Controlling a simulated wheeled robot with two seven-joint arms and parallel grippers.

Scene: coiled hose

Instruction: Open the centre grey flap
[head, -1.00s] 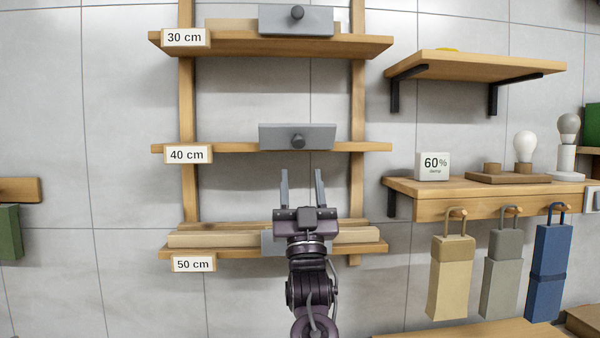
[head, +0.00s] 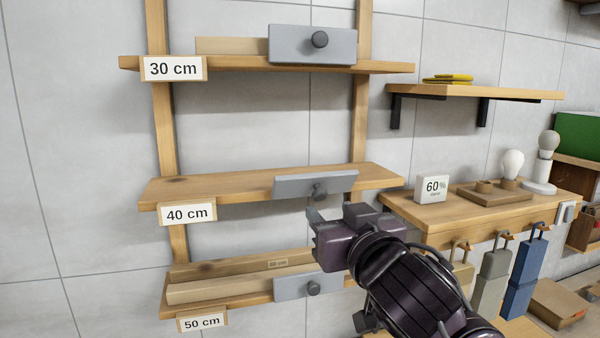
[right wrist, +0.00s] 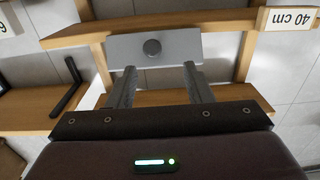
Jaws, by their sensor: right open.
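The centre grey flap (head: 292,187) with its round dark knob (head: 319,191) is at the front of the 40 cm shelf. It also shows in the right wrist view (right wrist: 125,48), upside down, with the knob (right wrist: 152,47) facing me. My right gripper (right wrist: 159,70) is open and empty, with its two fingers pointing at the flap. The knob lies in line with the gap between the fingertips; whether they reach it cannot be told. In the head view my right gripper (head: 326,212) is just below the flap, its fingers partly hidden by its body. My left gripper is out of view.
An upper grey flap (head: 290,44) is at the 30 cm shelf (head: 230,64) and a lower one (head: 291,287) at the 50 cm shelf. To the right, a wall shelf (head: 420,205) carries bulbs and a 60% sign (head: 432,189), with hanging tags below.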

